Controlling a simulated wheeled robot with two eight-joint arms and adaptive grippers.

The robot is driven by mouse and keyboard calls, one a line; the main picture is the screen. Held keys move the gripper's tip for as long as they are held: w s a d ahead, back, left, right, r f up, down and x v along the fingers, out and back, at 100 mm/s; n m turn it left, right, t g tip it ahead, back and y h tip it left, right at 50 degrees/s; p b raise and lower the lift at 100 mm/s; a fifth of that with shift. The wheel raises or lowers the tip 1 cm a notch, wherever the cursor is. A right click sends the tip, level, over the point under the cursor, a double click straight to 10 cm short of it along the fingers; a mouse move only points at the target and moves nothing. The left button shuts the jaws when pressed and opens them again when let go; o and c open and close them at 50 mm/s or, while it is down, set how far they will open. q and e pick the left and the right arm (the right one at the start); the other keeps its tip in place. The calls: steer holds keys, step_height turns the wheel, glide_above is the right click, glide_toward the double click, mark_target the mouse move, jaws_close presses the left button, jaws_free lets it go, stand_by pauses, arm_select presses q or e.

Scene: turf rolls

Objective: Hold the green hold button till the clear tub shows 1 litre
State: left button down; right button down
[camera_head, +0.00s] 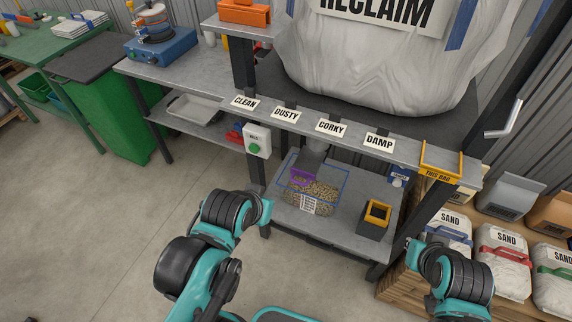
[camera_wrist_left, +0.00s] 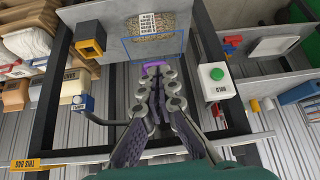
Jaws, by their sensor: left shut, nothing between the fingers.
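The green hold button (camera_head: 254,148) sits on a white box on the post at the left of the rack. In the left wrist view the same green button (camera_wrist_left: 217,73) is right of my fingers, apart from them. The clear tub (camera_head: 325,186), outlined in blue, stands on the lower shelf under a grey chute. It holds tan granules and has a white scale label, too small to read. The tub (camera_wrist_left: 182,40) is at the top of the wrist view. My left gripper (camera_wrist_left: 156,80) is shut and empty; its fingers are not clear in the head view. My right gripper is out of frame.
A purple piece (camera_head: 302,176) is at the tub's back, below the chute. A black box with a yellow rim (camera_head: 375,217) stands right of the tub. Sand bags (camera_head: 500,262) lie at the right. A rail with labels crosses above the tub. Floor at left is clear.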

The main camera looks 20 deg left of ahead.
arm_select(q)
steer(key=w+a+f+n, duration=0.1)
steer(key=w+a+n, duration=0.2)
steer(key=n, duration=0.8)
steer(key=w+a+f+n+t+p, duration=0.1)
steer(key=w+a+n, duration=0.3)
steer(key=a+n, duration=0.4)
steer(key=w+a+f+n+h+p, duration=0.1)
steer(key=w+a+n, duration=0.3)
steer(key=n, duration=1.1)
steer(key=shift+a+n+t, duration=0.4)
steer(key=shift+a, duration=0.35)
steer(key=shift+f, duration=0.2)
steer(key=b, duration=0.5)
glide_toward(253, 152)
steer(key=shift+x, duration=3)
